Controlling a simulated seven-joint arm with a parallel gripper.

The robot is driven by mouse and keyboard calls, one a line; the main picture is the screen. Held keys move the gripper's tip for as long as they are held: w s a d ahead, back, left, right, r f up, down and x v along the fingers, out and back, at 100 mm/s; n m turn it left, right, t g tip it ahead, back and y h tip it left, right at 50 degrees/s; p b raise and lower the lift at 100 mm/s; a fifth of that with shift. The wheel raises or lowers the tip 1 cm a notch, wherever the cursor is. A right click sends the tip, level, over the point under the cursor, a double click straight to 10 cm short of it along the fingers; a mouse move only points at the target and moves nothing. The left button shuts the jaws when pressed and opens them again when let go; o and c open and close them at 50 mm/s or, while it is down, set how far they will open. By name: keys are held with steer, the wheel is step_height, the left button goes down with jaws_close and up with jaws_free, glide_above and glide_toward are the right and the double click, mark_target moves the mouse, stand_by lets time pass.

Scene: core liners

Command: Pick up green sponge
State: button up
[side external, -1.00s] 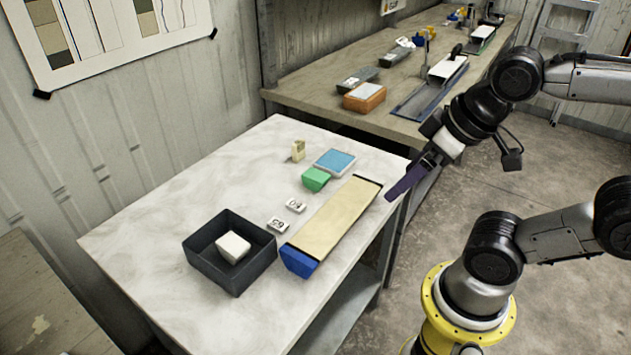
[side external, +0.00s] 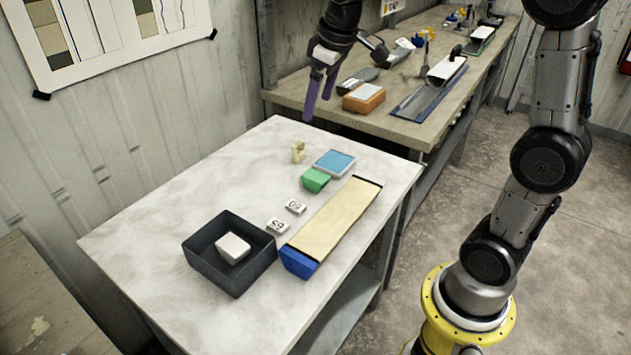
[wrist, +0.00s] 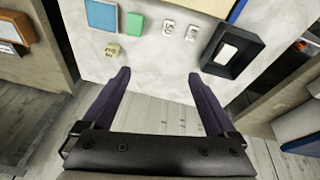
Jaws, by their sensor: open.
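The green sponge (side external: 316,180) lies on the white marbled table (side external: 190,195), beside the near-left edge of a blue-topped pad. It also shows in the wrist view (wrist: 134,25) at the top, between the blue pad and the numbered blocks. My gripper (side external: 316,108) is above the far edge of the table, higher than the sponge and apart from it. Its purple fingers point down, open and empty. In the wrist view my gripper (wrist: 158,75) has its two fingers spread wide, with only table edge and floor between them.
Near the sponge are the blue-topped pad (side external: 335,162), a small cream block (side external: 298,151), two white numbered blocks (side external: 278,225) and a long core liner (side external: 330,220). A dark open box (side external: 197,262) holds a white block (side external: 233,247). A cluttered bench (side external: 420,128) stands behind.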

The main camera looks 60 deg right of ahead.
steer(key=w+d+f+g, duration=0.1)
steer(key=w+d+f, duration=0.4)
steer(key=f, duration=0.1)
steer(key=m+g, duration=0.2)
glide_above(318, 177)
step_height(318, 177, down, 12)
steer(key=r, duration=0.1)
steer(key=shift+y, duration=0.3)
steer(key=f, duration=0.7)
steer(key=shift+s+d+f, duration=0.15)
steer(key=shift+s+d, duration=0.05)
steer(key=shift+s, duration=0.05)
steer(key=shift+w+a+f, duration=0.1)
steer(key=shift+w+f, duration=0.05)
steer(key=shift+f, duration=1.3)
steer(key=shift+w+f, duration=0.15)
steer(key=shift+f, duration=1.3)
steer(key=c, duration=1.4)
steer(key=shift+r, duration=0.1)
